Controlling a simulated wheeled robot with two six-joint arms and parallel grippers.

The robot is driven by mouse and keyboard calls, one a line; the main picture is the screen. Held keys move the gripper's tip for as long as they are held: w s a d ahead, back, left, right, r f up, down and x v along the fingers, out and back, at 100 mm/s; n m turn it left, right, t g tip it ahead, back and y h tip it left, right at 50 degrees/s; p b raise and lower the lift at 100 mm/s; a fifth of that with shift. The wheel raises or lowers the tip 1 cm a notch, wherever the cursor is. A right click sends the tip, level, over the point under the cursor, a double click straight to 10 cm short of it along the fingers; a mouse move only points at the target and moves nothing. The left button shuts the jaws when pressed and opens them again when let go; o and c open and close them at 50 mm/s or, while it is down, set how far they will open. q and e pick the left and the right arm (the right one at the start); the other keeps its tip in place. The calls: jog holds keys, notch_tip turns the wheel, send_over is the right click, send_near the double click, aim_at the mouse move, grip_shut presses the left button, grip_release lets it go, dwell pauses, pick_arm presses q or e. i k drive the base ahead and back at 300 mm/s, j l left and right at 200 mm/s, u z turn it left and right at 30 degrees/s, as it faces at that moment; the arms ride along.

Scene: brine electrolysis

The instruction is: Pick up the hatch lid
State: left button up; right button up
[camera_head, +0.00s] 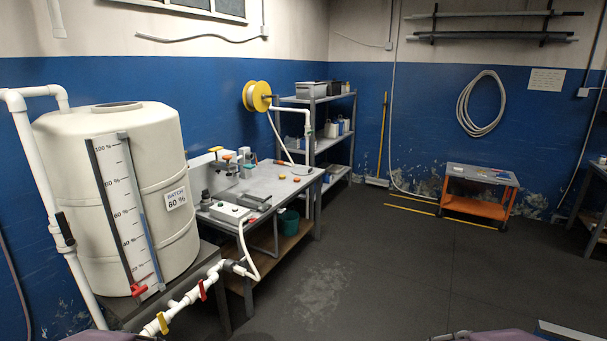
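A large white tank (170,125) stands at the left with a percent scale and a label reading "BATCH 60 %". A round hatch opening (118,106) shows in its top, seen at a shallow angle. I cannot pick out the hatch lid with certainty in this view. Neither of my grippers is in view.
A workbench (262,182) with small devices stands right of the tank. White pipes with red and yellow valves (163,322) run low in front. A shelf rack (330,143) stands behind, and an orange cart (473,208) by the far wall. The middle floor is clear.

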aim_at(302, 171)
jog(key=i+z, duration=0.15)
jog(key=i, duration=0.5)
jog(key=i+j+z, duration=0.15)
jog(key=i, duration=0.5)
jog(key=i+l, duration=0.1)
jog(key=i, duration=0.7)
jog(key=i+l+u, duration=0.1)
jog(key=i, duration=0.7)
jog(key=i+l, duration=0.15)
jog(key=i, duration=0.65)
jog(key=i+u, duration=0.5)
jog(key=i+l+u, duration=0.1)
jog(key=i+u, duration=0.35)
jog(key=i+l+u, duration=0.35)
jog(key=i+u, duration=0.15)
